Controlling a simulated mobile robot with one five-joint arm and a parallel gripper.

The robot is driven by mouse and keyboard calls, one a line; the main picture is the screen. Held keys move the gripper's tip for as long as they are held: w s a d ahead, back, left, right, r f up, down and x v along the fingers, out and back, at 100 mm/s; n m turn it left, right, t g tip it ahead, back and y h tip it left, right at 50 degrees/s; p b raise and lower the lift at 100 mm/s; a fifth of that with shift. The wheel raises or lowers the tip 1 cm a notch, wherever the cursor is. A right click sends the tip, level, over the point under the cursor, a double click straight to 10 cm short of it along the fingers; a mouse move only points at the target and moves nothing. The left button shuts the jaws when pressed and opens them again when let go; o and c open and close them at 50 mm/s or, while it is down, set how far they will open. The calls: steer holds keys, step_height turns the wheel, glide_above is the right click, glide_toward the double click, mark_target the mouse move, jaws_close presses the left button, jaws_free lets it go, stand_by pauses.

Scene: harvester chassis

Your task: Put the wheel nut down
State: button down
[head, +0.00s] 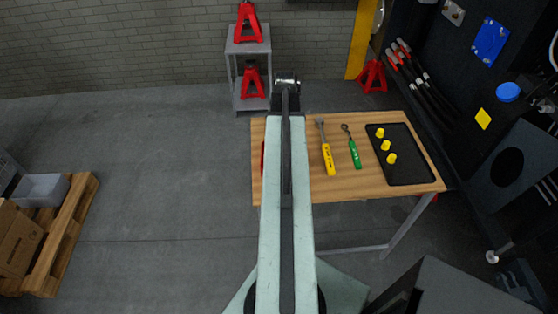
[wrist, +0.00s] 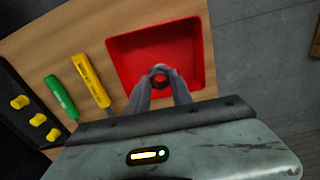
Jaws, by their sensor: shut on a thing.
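In the wrist view, my gripper (wrist: 160,82) is shut on the dark wheel nut (wrist: 160,71), held between the two grey fingertips. The nut's round hole faces the camera. In this view the nut lies over the near part of a red tray (wrist: 190,31) on the wooden table. The nut's height above the tray floor cannot be told. In the head view my arm covers most of the red tray, leaving only a thin red edge (head: 263,158) at its left. The nut cannot be made out there.
The wooden table (head: 290,190) also bears a yellow-handled tool (head: 328,158), a green-handled tool (head: 354,153) and a black tray (head: 410,172) with yellow caps (head: 385,145). A grey shelf (head: 240,75) with red stands is behind it. The dark machine (head: 470,100) stands at the right.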

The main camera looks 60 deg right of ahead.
step_height(320, 180, down, 6)
steer(key=b, duration=0.5)
steer(key=shift+w, duration=0.1)
steer(key=shift+s+f+b, duration=0.2)
steer(key=shift+f+b, duration=0.15)
steer(key=shift+b, duration=0.15)
step_height(320, 180, down, 4)
steer(key=b, duration=0.3)
steer(key=shift+r, duration=0.5)
steer(key=shift+f, duration=0.25)
steer(key=c, duration=1.1)
jaws_free()
steer(key=shift+r, duration=0.1)
steer(key=shift+c, duration=0.2)
